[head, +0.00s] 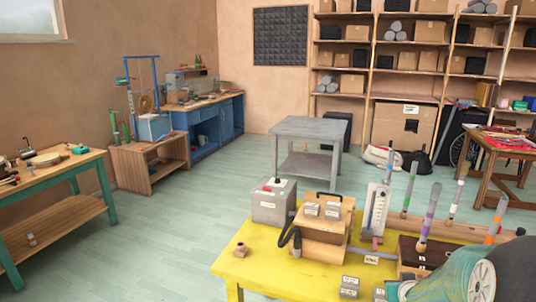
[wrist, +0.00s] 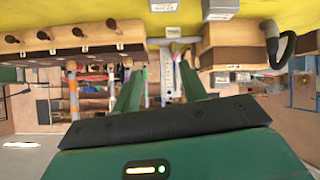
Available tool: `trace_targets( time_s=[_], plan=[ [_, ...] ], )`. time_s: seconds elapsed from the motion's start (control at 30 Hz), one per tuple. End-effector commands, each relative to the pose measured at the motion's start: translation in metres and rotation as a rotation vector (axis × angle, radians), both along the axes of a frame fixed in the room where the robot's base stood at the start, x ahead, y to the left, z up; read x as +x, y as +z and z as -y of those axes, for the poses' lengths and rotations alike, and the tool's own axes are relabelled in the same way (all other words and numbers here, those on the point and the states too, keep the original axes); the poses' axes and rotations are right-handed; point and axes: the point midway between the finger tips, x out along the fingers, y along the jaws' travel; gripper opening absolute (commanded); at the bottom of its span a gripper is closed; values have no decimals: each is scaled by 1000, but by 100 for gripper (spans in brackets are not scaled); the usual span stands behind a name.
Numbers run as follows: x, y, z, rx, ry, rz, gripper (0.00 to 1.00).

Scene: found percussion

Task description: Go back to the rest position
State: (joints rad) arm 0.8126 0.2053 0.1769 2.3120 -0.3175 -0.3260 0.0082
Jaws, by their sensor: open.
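My gripper (wrist: 160,75) shows in the wrist view, with its two green fingers apart and nothing held between them. The wrist picture appears upside down, with the yellow table (wrist: 270,9) along its top edge. In the head view, a green and dark part of my arm (head: 455,284) fills the bottom right corner, over the near right part of the yellow table (head: 232,268). The fingertips cannot be made out in the head view.
On the yellow table stand a grey box with a red button (head: 272,203), a wooden box (head: 319,245), a white upright gauge (head: 375,208) and several colour-banded sticks (head: 430,212). A grey table (head: 310,127) stands behind. The green floor (head: 130,240) at left is clear.

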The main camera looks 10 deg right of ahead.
Motion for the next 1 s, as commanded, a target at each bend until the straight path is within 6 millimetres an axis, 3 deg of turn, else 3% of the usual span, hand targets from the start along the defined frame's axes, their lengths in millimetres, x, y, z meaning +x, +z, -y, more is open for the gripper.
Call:
trace_targets(
  time_s=[0.03,0.17,0.37,0.57,0.7,0.9,1.0],
  plan=[
    [2,18,-20,-8,19,-21,43],
    [-4,49,-68,0,49,-90,43],
    [-32,92,-144,35,101,-180,43],
    [-80,124,-218,97,176,-264,43],
    [-124,139,-264,151,246,-323,43],
    [-174,148,-302,212,331,-394,43],
    [-184,148,-308,223,347,-412,43]
  ],
)
